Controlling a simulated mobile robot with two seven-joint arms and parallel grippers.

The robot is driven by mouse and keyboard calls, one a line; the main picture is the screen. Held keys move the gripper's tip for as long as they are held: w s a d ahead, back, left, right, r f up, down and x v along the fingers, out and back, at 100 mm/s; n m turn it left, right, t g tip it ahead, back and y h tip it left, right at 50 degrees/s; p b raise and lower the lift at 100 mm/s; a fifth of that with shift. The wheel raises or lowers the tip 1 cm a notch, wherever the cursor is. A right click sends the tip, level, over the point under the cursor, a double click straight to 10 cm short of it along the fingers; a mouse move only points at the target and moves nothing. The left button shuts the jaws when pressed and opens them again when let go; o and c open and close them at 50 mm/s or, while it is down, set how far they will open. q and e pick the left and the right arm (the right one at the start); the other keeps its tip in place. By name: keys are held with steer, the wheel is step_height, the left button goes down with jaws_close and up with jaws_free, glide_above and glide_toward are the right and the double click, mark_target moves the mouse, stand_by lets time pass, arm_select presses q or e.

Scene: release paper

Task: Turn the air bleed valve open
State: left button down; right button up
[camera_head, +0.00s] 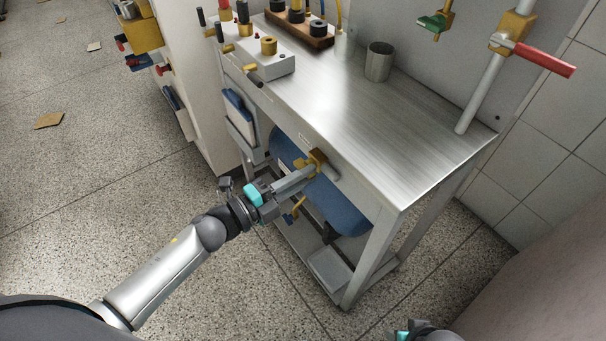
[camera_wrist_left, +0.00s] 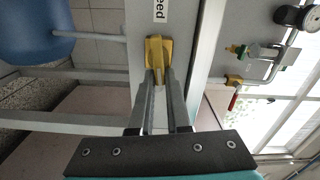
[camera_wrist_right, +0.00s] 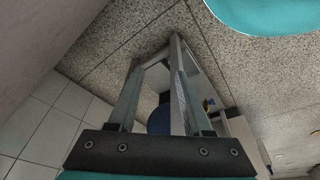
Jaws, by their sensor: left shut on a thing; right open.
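The air bleed valve (camera_head: 318,160) is a brass fitting on the front edge of the metal workbench (camera_head: 350,125), above a blue tank. It shows in the left wrist view (camera_wrist_left: 155,50) beside a label whose visible letters end in "eed". My left gripper (camera_head: 307,171) reaches it from the front and is shut on the valve's handle; its fingers (camera_wrist_left: 158,76) hide most of that handle, so its angle is unclear. My right gripper (camera_wrist_right: 157,85) is open and empty; only its back part shows at the bottom edge of the head view.
The blue tank (camera_head: 340,208) hangs under the bench. A metal cup (camera_head: 379,62) and a white block with brass fittings (camera_head: 262,62) stand on top. A red-handled valve (camera_head: 545,58) sits on the pipe at right. Open floor lies left.

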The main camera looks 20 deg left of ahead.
arm_select(q)
steer(key=shift+f+m, duration=0.15)
steer(key=shift+m, duration=0.75)
arm_select(e)
steer(key=shift+w+r, duration=0.15)
steer(key=shift+r, duration=0.3)
steer(key=shift+w+r, duration=0.1)
steer(key=shift+r, duration=0.05)
